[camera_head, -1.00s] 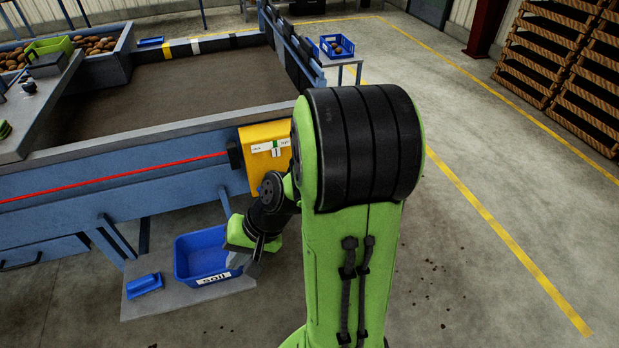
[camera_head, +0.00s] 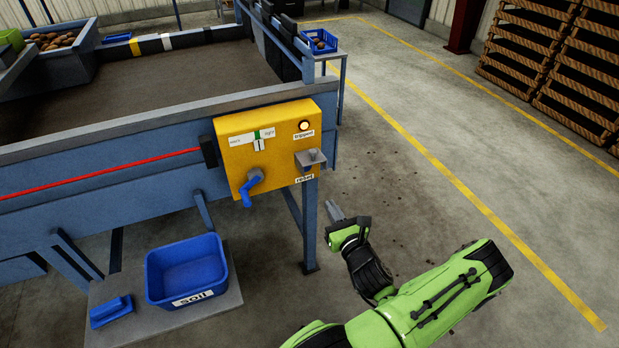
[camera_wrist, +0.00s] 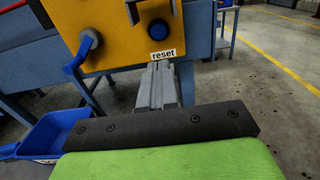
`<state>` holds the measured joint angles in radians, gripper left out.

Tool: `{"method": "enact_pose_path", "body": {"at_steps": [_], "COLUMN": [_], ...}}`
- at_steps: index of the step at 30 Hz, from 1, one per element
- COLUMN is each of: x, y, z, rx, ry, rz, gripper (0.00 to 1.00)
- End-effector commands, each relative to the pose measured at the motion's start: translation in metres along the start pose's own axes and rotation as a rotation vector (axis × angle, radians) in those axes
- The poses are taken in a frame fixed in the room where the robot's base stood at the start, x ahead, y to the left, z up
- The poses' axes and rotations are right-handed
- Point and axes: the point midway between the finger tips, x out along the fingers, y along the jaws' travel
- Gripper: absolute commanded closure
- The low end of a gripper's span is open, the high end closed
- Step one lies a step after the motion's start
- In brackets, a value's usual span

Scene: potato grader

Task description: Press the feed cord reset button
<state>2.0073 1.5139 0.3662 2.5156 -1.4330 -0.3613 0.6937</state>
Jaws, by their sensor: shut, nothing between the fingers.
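The yellow control box (camera_head: 236,170) is fixed to the blue frame at the end of the belt. In the wrist view a round blue button (camera_wrist: 158,29) sits on it, just above the label "reset" (camera_wrist: 163,55). In the head view a grey metal shroud (camera_head: 310,158) hides the button, above the same label. A lamp marked "tripped" (camera_head: 304,126) looks lit. My gripper (camera_head: 335,211) is shut and empty, in front of the box and low to its right. In the wrist view its fingers (camera_wrist: 157,68) point towards the box, below the button and apart from it.
A blue crank handle (camera_head: 251,187) sticks out of the box left of the button. A red cord (camera_head: 100,174) runs along the frame. A blue soil bin (camera_head: 184,298) stands on a low shelf.

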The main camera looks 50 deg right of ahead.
Motion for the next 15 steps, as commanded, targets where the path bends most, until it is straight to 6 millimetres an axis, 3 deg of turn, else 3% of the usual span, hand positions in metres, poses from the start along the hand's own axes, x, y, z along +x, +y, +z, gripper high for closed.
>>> {"method": "enact_pose_path", "body": {"at_steps": [9, 15], "x": [0.003, 0.035], "y": [0.001, 0.002], "z": [0.002, 0.001], "rx": [-0.004, -0.011], "ry": [-0.001, -0.002], "rz": [0.003, 0.008], "gripper": [1.00, 1.00]}}
